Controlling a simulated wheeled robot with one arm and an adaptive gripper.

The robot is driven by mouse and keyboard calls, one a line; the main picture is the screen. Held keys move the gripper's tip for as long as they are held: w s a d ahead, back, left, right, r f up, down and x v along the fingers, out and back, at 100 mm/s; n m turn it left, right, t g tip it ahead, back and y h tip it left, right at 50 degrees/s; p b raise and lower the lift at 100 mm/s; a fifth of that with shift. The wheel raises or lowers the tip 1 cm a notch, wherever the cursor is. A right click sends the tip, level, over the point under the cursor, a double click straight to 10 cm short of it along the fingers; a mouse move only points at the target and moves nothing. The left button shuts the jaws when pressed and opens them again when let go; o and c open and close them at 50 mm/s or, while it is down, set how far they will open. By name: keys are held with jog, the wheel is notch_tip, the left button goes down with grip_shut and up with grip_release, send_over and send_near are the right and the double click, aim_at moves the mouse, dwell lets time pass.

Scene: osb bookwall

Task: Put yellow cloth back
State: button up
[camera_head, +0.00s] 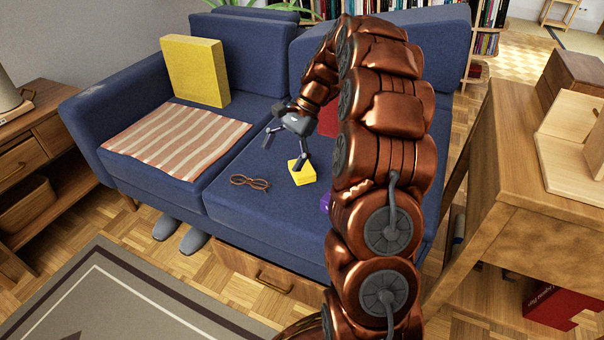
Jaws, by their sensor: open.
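A small folded yellow cloth (303,175) sits on the seat of the blue sofa, right of the middle gap between the cushions. My gripper (284,153) is just above the seat with its fingers spread and nothing seen between them. One finger reaches down at the cloth's top edge; whether it touches the cloth I cannot tell. My arm covers part of the sofa's right side.
A red object (328,121) and a purple object (325,203) are partly hidden by my arm. A wooden cabinet (528,165) stands right.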

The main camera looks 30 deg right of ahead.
aim_at(306, 166)
jog(key=w+d+f+m, duration=0.1)
jog(key=d+f+m, duration=0.1)
jog(key=d, duration=0.3)
jog(key=w+d+f+m+t+b, duration=0.1)
jog(key=d+f, duration=0.1)
jog(key=d, duration=0.2)
jog(key=w+d+f+m+t, duration=0.1)
jog(key=w+d+f+m, duration=0.1)
jog(key=d, duration=0.3)
jog(key=shift+d+f+m+y, duration=0.3)
jog(key=shift+d+f+y, duration=0.1)
jog(key=shift+f, duration=0.15)
jog(key=shift+d+f+t, duration=0.15)
jog(key=shift+t, duration=0.15)
jog(key=shift+f+b, duration=0.2)
jog(key=shift+b, duration=0.15)
jog(key=shift+b+x, duration=0.45)
jog(key=shift+x, duration=0.6)
jog(key=shift+a+r+b+x, duration=0.15)
jog(key=shift+b+x, duration=0.4)
jog(key=shift+x, duration=0.35)
jog(key=shift+a+r+b+x, duration=0.1)
jog(key=shift+b+x, duration=0.5)
jog(key=shift+x, duration=0.25)
jog(key=shift+a+r+b+x, duration=0.15)
jog(key=shift+b+x, duration=0.4)
jog(key=shift+x, duration=0.35)
jog(key=c, duration=0.9)
